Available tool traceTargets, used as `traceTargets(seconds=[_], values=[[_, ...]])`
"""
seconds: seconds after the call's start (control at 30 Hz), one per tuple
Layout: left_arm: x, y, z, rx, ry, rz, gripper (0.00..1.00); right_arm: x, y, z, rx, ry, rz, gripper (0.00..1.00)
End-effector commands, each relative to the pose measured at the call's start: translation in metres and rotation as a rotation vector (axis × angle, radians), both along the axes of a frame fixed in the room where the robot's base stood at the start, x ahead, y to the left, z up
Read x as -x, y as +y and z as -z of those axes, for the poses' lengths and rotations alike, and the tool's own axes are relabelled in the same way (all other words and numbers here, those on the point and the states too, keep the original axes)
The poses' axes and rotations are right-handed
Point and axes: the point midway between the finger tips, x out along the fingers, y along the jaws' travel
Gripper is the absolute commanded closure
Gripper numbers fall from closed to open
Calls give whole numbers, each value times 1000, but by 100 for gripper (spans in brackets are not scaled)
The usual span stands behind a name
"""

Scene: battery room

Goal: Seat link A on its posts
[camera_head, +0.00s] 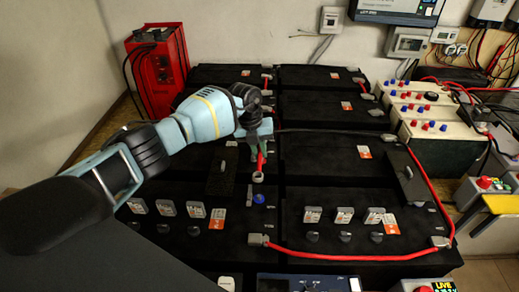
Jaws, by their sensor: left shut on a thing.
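My left gripper (259,148) reaches in from the left above the middle of the black battery bank. It is shut on a short red link (262,163), which I take to be link A. The link hangs steeply, with a grey ring lug (258,177) at its lower end. Its upper end is hidden by the gripper. A post with a blue collar (259,198) stands on the front left battery, just below the lug in the picture. The lug appears apart from it; the height gap is hard to tell. My right gripper is not in view.
Black batteries (320,156) fill the middle. A red cable (340,256) runs along the front and up the right side. A black block (222,178) stands left of the link, another (411,185) at right. A red unit (157,72) stands at back left.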

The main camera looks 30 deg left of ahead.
Motion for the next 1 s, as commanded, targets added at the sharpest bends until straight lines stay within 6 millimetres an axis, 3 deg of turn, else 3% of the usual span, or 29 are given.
traceTargets(seconds=[0.47, 1.0], values=[[-2, 2, 3, 0, -1, -46, 100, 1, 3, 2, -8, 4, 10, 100], [-1, 2, 44, 1, 4, -44, 100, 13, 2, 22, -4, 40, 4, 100]])
